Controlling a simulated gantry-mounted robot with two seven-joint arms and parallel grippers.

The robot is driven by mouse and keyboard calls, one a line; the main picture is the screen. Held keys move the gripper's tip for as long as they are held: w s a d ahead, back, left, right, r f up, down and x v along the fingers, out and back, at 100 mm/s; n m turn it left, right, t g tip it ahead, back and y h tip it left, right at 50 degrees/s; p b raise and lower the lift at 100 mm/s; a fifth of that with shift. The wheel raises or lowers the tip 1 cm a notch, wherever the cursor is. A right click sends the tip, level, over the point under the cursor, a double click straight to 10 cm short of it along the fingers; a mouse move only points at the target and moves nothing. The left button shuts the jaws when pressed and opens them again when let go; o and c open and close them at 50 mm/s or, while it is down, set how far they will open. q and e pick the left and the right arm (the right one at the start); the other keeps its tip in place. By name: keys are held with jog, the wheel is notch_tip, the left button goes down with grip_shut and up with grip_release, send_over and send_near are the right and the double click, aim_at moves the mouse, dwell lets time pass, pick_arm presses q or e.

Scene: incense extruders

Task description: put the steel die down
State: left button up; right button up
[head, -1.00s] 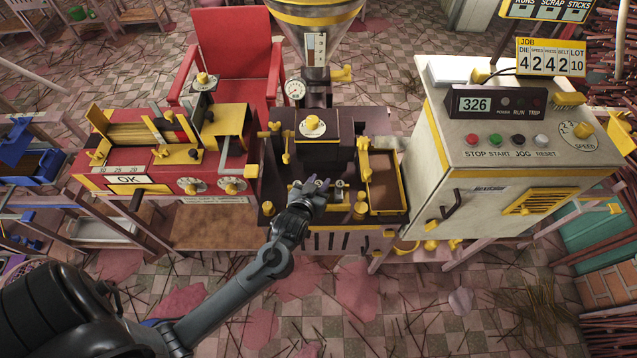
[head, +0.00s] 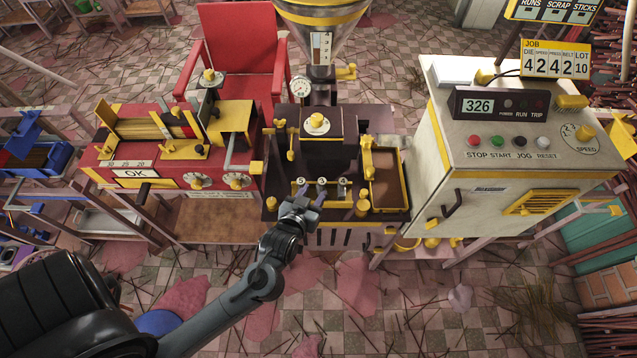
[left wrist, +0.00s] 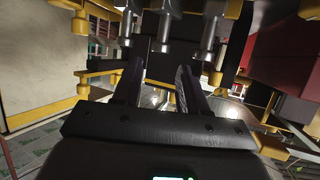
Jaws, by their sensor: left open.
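Several small steel dies show at the front of the dark extruder. In the head view, three round steel tops marked with digits stand in a row in a yellow-edged rack (head: 331,198): a left one (head: 300,182), a middle one (head: 321,181) and a right one (head: 343,181). My left gripper (head: 304,200) is open, just in front of the left part of the rack. The left wrist view shows its two dark fingers apart (left wrist: 160,75), with nothing clearly held between them. Steel cylinders (left wrist: 166,28) show beyond the fingers there. I cannot tell which one is the task's die.
A brown yellow-rimmed tray (head: 404,180) is right of the rack. A yellow knob post (head: 362,204) stands near the rack's right end. The red machine (head: 110,158) is at left, the control cabinet (head: 470,165) at right. The tiled floor in front has scattered sticks.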

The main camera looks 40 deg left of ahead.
pick_arm(q)
jog(key=s+d+m+g+h, duration=0.2)
jog(key=s+d+m+g, duration=0.1)
jog(key=s, duration=0.5)
jog(key=s+d+m+g+h, duration=0.2)
jog(key=s+d+m+g, duration=0.1)
jog(key=s+g, duration=0.3)
jog(key=s+d, duration=0.1)
jog(key=s, duration=0.1)
jog(key=shift+s+d+h+p, duration=0.3)
jog(key=shift+s+h, duration=0.05)
jog(key=shift+h, duration=0.05)
notch_tip(320, 180, up, 34)
jog(key=p, duration=3.3)
jog(key=shift+f+p, duration=0.15)
jog(key=shift+p, duration=0.2)
jog(key=shift+f, duration=0.1)
